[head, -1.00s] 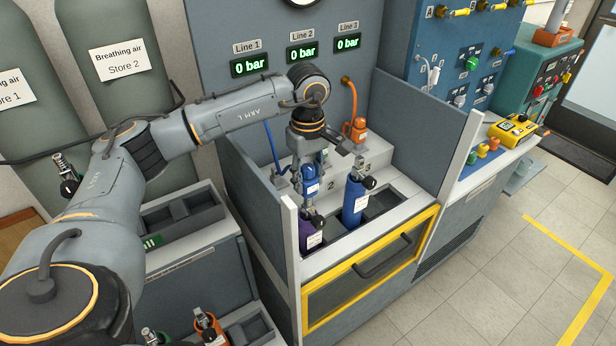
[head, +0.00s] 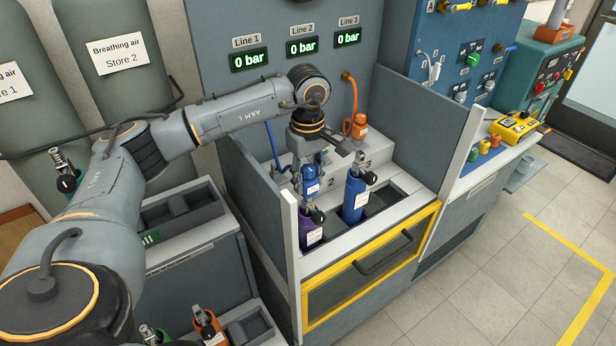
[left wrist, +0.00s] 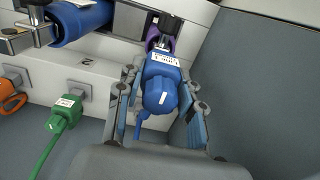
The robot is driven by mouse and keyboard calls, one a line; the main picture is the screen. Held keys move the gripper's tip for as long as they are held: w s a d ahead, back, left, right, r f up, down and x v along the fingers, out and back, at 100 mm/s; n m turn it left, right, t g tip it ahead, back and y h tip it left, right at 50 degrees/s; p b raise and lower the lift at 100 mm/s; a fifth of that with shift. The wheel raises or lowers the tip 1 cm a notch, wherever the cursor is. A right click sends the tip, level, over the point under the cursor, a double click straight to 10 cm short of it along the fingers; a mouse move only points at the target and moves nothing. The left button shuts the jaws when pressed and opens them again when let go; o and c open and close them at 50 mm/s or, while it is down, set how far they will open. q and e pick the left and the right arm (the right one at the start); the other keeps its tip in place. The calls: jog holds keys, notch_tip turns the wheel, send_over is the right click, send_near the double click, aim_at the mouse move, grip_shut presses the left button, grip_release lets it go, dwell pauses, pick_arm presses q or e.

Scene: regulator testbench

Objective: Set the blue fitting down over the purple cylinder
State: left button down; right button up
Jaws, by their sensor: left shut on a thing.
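The blue fitting (head: 310,183), with a white label, is held by my left gripper (head: 314,160), which is shut on it. In the left wrist view the blue fitting (left wrist: 160,95) sits between the two fingers of my left gripper (left wrist: 160,78). The purple cylinder (head: 311,233) stands upright in the left slot of the bench, its metal valve just below the fitting. Its purple top (left wrist: 152,34) shows beyond the fitting in the left wrist view. I cannot tell whether fitting and valve touch. My right gripper is not in view.
A blue cylinder (head: 354,199) stands to the right of the purple one. An orange fitting (head: 359,128) hangs at the back, and a green fitting (left wrist: 65,113) shows in the left wrist view. A grey side panel (head: 262,196) rises close on the left. The yellow-framed door (head: 370,268) is in front.

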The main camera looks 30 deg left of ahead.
pick_arm(q)
jog(key=shift+f+b, duration=0.8)
jog(key=shift+f, duration=0.3)
jog(key=c, duration=0.8)
grip_release()
jog(key=shift+o, duration=0.2)
jog(key=shift+r, duration=0.1)
notch_tip(320, 180, up, 12)
jog(key=shift+f, duration=0.1)
